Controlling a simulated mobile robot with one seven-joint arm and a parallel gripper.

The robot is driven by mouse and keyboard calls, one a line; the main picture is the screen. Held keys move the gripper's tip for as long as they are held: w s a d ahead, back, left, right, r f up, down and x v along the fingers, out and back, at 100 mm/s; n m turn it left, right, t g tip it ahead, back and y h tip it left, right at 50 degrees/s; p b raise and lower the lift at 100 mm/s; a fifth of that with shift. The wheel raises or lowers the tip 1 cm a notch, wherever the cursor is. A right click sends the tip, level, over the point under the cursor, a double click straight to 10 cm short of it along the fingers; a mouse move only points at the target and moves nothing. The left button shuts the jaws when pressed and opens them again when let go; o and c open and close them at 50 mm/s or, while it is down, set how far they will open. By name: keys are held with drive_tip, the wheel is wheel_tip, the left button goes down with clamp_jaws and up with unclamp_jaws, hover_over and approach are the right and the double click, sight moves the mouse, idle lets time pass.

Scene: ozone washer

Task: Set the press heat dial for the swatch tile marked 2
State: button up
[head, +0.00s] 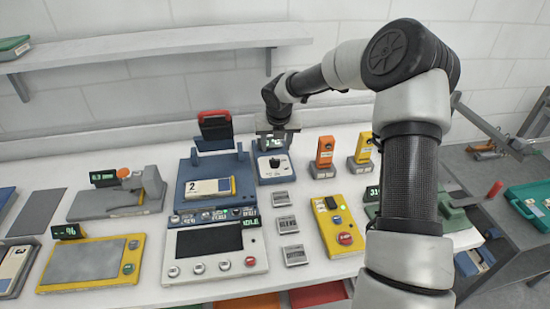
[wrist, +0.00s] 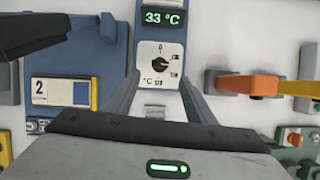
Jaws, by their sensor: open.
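The press heat dial is a black knob (wrist: 160,63) on the white face of a blue control box, which also shows in the head view (head: 273,166). A green display (wrist: 163,17) above it reads 33 °C. The knob's pointer setting is too small to read surely. The swatch tile (head: 207,188) marked 2 lies on the blue press base (head: 183,172); it also shows at left in the wrist view (wrist: 60,92), with a dark blue patch. My gripper (wrist: 159,76) is open and empty over the control box, its fingers spread either side of the knob's line, apparently not touching it.
The press's raised arm with a red handle (head: 214,117) stands close left of my gripper. Orange (head: 325,153) and yellow (head: 362,150) upright devices stand to the right. Several grey label plates (head: 286,225) lie in front, beside a white panel with a dark screen (head: 210,240).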

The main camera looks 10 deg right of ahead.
sight(275, 160)
drive_tip(key=x, duration=1)
drive_tip(key=shift+c, duration=0.3)
drive_tip(key=c, duration=1)
